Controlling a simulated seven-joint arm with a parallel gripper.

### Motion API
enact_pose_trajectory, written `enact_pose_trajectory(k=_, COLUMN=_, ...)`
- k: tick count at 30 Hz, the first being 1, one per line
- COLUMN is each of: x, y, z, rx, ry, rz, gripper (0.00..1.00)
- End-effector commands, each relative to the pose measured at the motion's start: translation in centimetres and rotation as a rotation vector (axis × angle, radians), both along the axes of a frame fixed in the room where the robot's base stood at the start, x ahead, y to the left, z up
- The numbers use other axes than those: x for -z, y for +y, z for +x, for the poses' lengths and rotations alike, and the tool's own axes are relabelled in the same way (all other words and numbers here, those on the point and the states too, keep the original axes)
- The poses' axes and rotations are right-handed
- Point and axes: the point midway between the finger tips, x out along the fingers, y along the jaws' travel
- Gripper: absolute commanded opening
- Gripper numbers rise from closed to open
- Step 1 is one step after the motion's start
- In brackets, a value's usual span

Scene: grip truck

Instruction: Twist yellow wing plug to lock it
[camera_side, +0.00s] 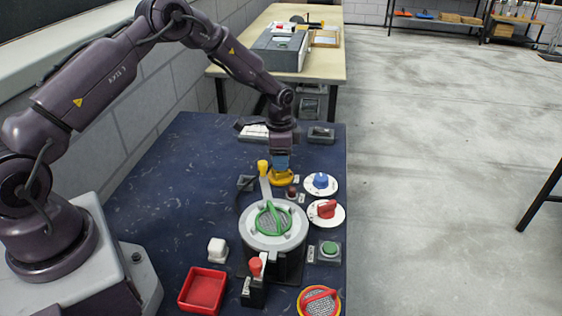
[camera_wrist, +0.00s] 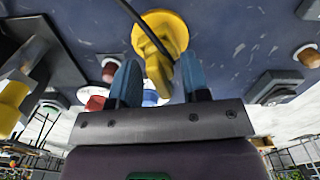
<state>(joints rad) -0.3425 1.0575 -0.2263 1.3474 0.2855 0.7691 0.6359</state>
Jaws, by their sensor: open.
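The yellow wing plug (camera_side: 284,179) sits on the dark blue table behind the grey round housing. In the wrist view the plug (camera_wrist: 152,22) has a round base, and its raised wing runs down toward the space between my fingers. My gripper (camera_side: 281,164) points down right over the plug, its blue fingers close to it. In the wrist view my gripper (camera_wrist: 161,78) is open, one blue finger on each side of the wing with gaps showing. The side view hides whether the fingertips touch the plug.
The grey housing with a green handle (camera_side: 272,219) stands in front, with a yellow-knobbed lever (camera_side: 263,168) close to my gripper. A blue knob (camera_side: 320,181) and a red knob (camera_side: 326,209) are at right. A red tray (camera_side: 190,305) lies front left. The table's left middle is clear.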

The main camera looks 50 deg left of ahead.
Motion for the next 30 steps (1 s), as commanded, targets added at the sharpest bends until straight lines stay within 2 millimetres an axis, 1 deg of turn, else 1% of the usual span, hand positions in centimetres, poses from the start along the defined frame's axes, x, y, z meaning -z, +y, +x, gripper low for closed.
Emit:
enact_pose_trajectory(k=24, x=-6.5, y=0.0, z=0.1, rx=-0.001, ry=-0.002, rz=0.0, gripper=0.43)
enact_pose_trajectory(k=30, x=-7.4, y=0.0, z=0.0, rx=-0.001, ry=-0.001, rz=-0.001, gripper=0.43)
